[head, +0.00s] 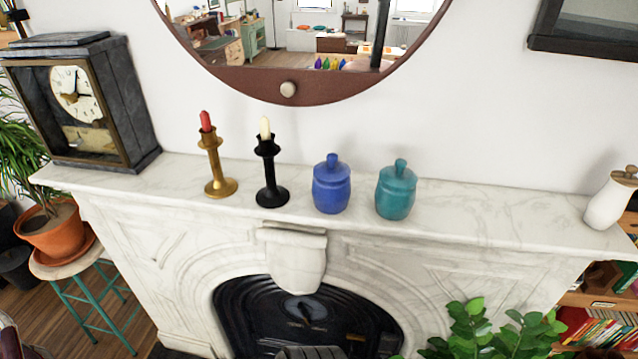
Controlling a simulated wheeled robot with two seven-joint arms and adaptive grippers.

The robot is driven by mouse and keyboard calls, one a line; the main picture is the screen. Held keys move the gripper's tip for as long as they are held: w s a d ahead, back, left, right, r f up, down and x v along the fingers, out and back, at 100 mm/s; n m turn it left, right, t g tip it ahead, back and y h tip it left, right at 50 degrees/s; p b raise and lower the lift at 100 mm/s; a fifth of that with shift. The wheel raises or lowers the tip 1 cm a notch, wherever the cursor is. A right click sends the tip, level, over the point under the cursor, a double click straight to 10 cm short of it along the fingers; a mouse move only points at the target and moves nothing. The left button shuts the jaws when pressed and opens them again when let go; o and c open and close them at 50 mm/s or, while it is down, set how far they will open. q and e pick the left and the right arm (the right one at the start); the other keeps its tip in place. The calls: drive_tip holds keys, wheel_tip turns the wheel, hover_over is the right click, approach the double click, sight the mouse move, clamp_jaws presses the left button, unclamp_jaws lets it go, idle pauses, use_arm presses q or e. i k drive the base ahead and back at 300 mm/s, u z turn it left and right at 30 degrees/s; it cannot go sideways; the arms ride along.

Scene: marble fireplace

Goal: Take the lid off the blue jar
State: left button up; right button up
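Neither of my grippers can be made out in the head view.
A black candlestick (270,178) with a white candle stands close left of the blue jar. A brass candlestick (217,165) with a red candle is further left. The mantel (490,212) is clear between the teal jar and a white bottle (608,203). A plant (490,330) rises below.

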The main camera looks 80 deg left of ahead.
sight(332, 170)
drive_tip(key=u, duration=2.45)
